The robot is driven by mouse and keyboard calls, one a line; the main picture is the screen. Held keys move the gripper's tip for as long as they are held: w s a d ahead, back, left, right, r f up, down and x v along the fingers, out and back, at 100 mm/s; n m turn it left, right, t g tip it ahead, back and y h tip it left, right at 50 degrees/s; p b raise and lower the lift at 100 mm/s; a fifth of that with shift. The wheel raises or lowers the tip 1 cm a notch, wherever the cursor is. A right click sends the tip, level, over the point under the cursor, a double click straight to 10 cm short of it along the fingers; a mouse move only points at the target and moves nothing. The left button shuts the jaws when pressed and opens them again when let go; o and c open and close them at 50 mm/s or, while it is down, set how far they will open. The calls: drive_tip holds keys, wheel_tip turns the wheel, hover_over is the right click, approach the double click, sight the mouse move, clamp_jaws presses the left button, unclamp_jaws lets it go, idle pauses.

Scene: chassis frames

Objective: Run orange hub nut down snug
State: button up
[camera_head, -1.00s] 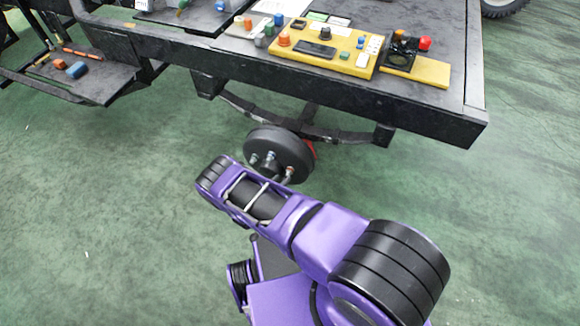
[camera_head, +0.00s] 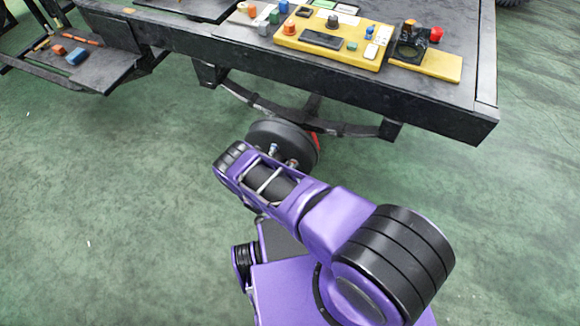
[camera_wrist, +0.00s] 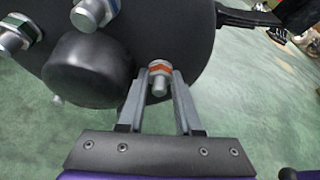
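The orange hub nut (camera_wrist: 160,66) sits on a silver threaded stud on the face of the dark round hub (camera_wrist: 200,35). In the wrist view my gripper (camera_wrist: 159,76) has its two grey fingers on either side of this nut, tips beside it. The stud end points out between the fingers. Whether the fingertips press on the nut or leave a small gap I cannot tell. In the head view the hub (camera_head: 290,133) shows below the bench edge, and my arm hides the gripper and the orange nut.
Other silver studs (camera_wrist: 92,13) stand on the hub at upper left, around a dark round centre cap (camera_wrist: 88,70). A leaf spring (camera_head: 270,108) runs above the hub. The black bed (camera_head: 440,105) overhangs it and carries a yellow board (camera_head: 330,58). Green floor lies open around.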

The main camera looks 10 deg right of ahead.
clamp_jaws()
drive_tip(key=shift+m+y+p, duration=0.3)
drive_tip(key=shift+m, duration=0.2)
drive_tip(key=o, duration=0.7)
unclamp_jaws()
drive_tip(key=shift+s+r, duration=0.1)
